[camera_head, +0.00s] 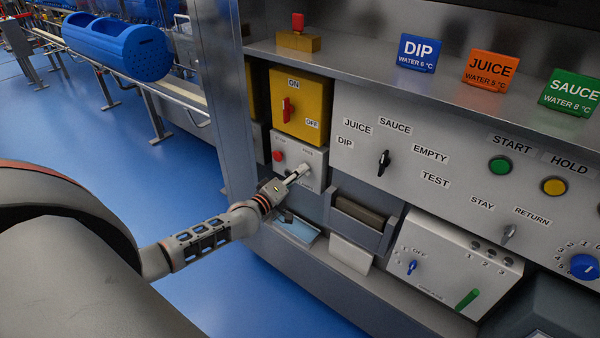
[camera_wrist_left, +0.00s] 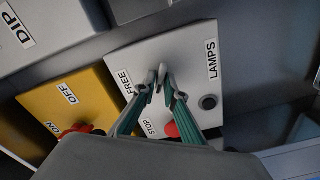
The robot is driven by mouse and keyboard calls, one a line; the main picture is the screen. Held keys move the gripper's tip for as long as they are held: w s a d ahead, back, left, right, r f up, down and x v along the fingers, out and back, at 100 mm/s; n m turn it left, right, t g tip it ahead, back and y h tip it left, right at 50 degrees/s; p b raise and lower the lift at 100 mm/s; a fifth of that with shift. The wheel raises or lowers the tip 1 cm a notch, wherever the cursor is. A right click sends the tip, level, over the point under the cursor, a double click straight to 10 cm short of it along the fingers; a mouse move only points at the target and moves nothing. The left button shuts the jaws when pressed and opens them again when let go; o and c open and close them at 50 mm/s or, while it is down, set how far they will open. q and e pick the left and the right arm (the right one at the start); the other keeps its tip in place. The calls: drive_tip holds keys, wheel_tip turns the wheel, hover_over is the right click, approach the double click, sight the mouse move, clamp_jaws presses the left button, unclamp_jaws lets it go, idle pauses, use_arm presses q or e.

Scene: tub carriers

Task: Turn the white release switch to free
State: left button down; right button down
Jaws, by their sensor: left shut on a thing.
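The small pale panel (camera_head: 318,158) with the red stop button (camera_head: 278,155) sits below the yellow switch box; it also shows in the wrist view (camera_wrist_left: 187,45), with FREE, STOP and LAMPS labels. My left gripper (camera_head: 296,175) reaches it from the lower left. In the wrist view its two green-sided fingers (camera_wrist_left: 161,82) come together between the FREE label and the LAMPS label. They are shut on the white release switch, which is mostly hidden between the fingertips, so its exact angle cannot be told. My right gripper is not in view.
The yellow box (camera_head: 315,92) with a red ON/OFF handle is just above. A dark round knob (camera_wrist_left: 208,102) sits by LAMPS. A grey holder (camera_head: 362,220) and a lower pale control box (camera_head: 455,262) stand to the right.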

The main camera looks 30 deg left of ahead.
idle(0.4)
use_arm(q)
drive_tip(key=c, duration=2.2)
unclamp_jaws()
drive_tip(key=shift+o, duration=0.2)
drive_tip(key=s+a, duration=0.1)
drive_tip(key=s, duration=1.1)
drive_tip(key=shift+d, duration=0.1)
drive_tip(key=s+d+f+m+g, duration=0.3)
drive_tip(key=s+d+f+m, duration=0.4)
drive_tip(key=s+d, duration=0.4)
drive_tip(key=s+d+f+m+g+h, duration=0.1)
drive_tip(key=s+d+f+m+g, duration=0.3)
drive_tip(key=s+d+f+m, duration=0.4)
drive_tip(key=s+d+f, duration=0.1)
drive_tip(key=s+d, duration=0.2)
drive_tip(key=d, duration=0.2)
drive_tip(key=shift+s+m, duration=0.15)
drive_tip(key=shift+m, duration=0.15)
